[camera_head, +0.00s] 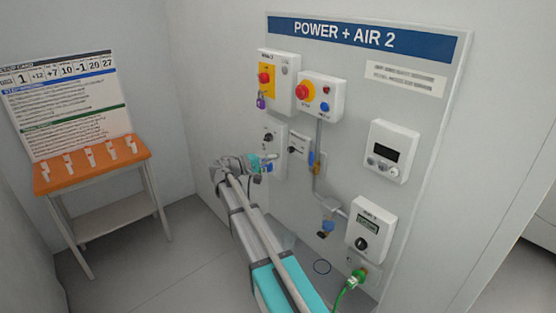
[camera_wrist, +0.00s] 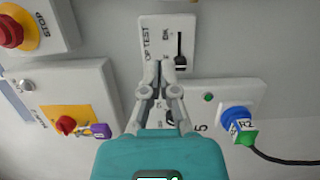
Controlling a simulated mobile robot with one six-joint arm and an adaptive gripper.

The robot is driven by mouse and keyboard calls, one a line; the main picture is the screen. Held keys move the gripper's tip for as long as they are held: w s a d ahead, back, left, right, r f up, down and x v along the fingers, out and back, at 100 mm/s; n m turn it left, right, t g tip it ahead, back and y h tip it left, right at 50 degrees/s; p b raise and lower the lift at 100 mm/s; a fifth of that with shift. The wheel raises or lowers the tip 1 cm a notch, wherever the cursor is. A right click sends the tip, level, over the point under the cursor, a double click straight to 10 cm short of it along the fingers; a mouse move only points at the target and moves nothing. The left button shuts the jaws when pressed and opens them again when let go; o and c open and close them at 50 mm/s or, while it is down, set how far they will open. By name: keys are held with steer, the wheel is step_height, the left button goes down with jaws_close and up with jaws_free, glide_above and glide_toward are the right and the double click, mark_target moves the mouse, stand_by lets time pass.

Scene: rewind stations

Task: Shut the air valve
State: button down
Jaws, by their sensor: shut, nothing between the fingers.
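The panel (camera_head: 420,150) headed POWER + AIR 2 stands right of centre in the head view. A grey pipe (camera_head: 318,145) runs down it, with a small blue and yellow fitting (camera_head: 311,160) beside it. A lower blue fitting (camera_head: 327,226) hangs below. I cannot tell which of these is the air valve, or its position. Neither shows clearly in the wrist view. My gripper (camera_head: 270,162) is in front of the panel's left side, left of both fittings. In the wrist view my gripper (camera_wrist: 167,68) is shut and empty, with its tips over a white lever box (camera_wrist: 182,35).
Red-knobbed boxes (camera_head: 321,97) and a yellow switch with a purple padlock (camera_head: 262,101) sit above my gripper. A display box (camera_head: 394,150) and a dial box (camera_head: 371,230) are to the right. A green plug (camera_head: 352,283) hangs low. An orange-topped table (camera_head: 92,163) stands left.

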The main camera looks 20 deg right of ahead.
mark_target(311, 162)
steer(key=d, duration=0.6)
steer(key=w+d, duration=0.1)
steer(key=d, duration=0.2)
steer(key=shift+d, duration=0.1)
steer(key=shift+s+d, duration=0.25)
steer(key=shift+s, duration=0.4)
steer(key=shift+s+d, duration=0.25)
steer(key=shift+s, duration=0.4)
steer(key=shift+s+d, duration=0.25)
steer(key=shift+s, duration=0.4)
steer(key=shift+s+d+m, duration=0.15)
steer(key=shift+d+m, duration=0.15)
